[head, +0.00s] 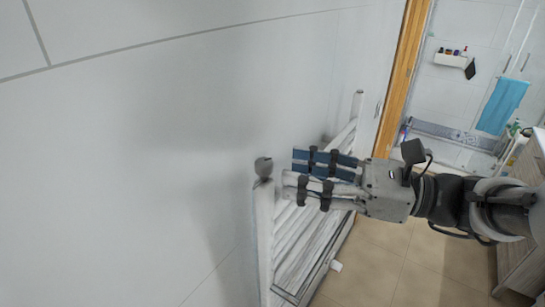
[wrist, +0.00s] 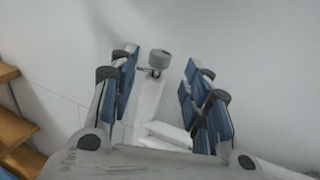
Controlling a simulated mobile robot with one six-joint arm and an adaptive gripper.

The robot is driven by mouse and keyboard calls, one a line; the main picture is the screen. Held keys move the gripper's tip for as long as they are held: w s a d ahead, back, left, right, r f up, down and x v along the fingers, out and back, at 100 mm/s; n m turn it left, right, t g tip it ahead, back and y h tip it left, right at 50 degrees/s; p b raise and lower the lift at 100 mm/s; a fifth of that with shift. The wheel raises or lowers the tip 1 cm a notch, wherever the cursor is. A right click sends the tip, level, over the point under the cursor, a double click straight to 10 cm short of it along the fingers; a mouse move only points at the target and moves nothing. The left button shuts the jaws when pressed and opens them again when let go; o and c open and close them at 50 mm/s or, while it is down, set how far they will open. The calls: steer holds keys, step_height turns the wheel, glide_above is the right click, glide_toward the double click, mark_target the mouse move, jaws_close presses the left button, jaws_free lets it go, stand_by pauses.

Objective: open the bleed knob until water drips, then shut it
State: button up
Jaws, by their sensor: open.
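The bleed knob (head: 263,167) is a small grey cap on top of the near post of a white towel radiator (head: 264,235) by the wall. In the wrist view the knob (wrist: 160,59) shows beyond my fingertips, a little left of the middle of the gap between them. My gripper (head: 288,175) comes in from the right, level with the knob. It is open, its blue-padded fingers apart and empty, with the tips just short of the knob. In the wrist view my gripper (wrist: 158,75) has one finger on each side of the post. No water shows at the knob.
The white tiled wall (head: 150,130) is close behind the radiator. A wooden door frame (head: 402,75) stands beyond, with a blue towel (head: 502,105) and a small shelf (head: 451,60) farther off. A wooden cabinet (head: 520,180) is at the right.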

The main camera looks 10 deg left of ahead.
mark_target(264, 161)
steer(key=a, duration=0.6)
steer(key=shift+w+a, duration=0.35)
steer(key=shift+a, duration=0.05)
steer(key=shift+c, duration=0.6)
jaws_close()
